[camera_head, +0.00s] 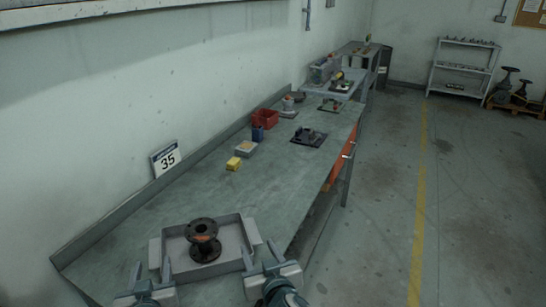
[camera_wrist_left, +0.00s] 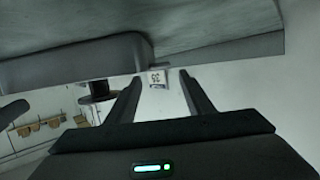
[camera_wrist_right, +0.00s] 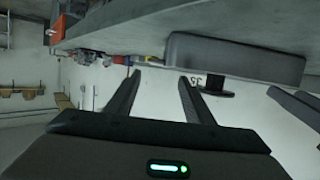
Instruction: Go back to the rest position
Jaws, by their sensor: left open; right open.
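A dark flanged valve body (camera_head: 203,229) stands upright in a grey tray (camera_head: 232,235) at the near end of the bench. My left gripper (camera_head: 152,270) is open and empty at the tray's near left corner. My right gripper (camera_head: 261,252) is open and empty at the tray's near right corner. Neither touches the valve body. In the left wrist view, the valve body (camera_wrist_left: 97,90) and tray (camera_wrist_left: 75,62) appear inverted, left of the open fingers. In the right wrist view, the valve body (camera_wrist_right: 214,86) and tray (camera_wrist_right: 235,58) appear inverted, right of the open fingers.
The long grey bench (camera_head: 262,195) runs along the wall, its middle mostly clear. A yellow block (camera_head: 233,163), a red bin (camera_head: 265,118) and a dark plate with parts (camera_head: 309,137) lie farther along. A "35" sign (camera_head: 165,158) leans at the wall. Open floor lies right.

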